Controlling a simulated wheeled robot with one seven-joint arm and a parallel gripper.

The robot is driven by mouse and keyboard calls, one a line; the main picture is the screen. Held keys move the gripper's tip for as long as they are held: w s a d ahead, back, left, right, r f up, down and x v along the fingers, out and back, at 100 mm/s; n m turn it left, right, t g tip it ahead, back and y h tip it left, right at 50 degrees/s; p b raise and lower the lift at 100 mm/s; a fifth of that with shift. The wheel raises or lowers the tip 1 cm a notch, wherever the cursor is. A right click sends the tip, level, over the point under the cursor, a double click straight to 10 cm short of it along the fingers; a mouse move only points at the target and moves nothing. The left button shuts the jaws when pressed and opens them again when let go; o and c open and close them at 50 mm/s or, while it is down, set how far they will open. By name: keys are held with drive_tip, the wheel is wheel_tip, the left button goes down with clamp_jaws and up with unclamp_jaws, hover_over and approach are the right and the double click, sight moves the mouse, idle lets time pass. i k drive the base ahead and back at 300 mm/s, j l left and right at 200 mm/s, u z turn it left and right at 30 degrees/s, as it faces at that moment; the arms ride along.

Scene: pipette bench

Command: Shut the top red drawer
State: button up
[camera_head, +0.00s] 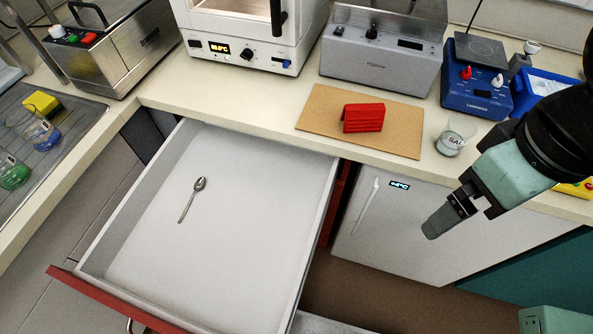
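The top red drawer (250,215) is pulled far out from under the counter, in the left and middle of the head view. Its red front (112,303) is at the lower left, and part of a metal handle (133,325) shows at the bottom edge. A metal spoon (191,199) lies inside on the pale drawer floor. My gripper (445,218) is at the right, pointing down and left in front of the white fridge, well apart from the drawer and touching nothing visible. Its finger gap cannot be made out from this angle.
On the counter are a brown board (315,113) with a red block (363,118), a beaker (450,140), and several bench devices behind. A white fridge (410,235) stands below the counter, right of the drawer.

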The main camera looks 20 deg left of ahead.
sight(238, 259)
drive_tip(key=u, duration=2.45)
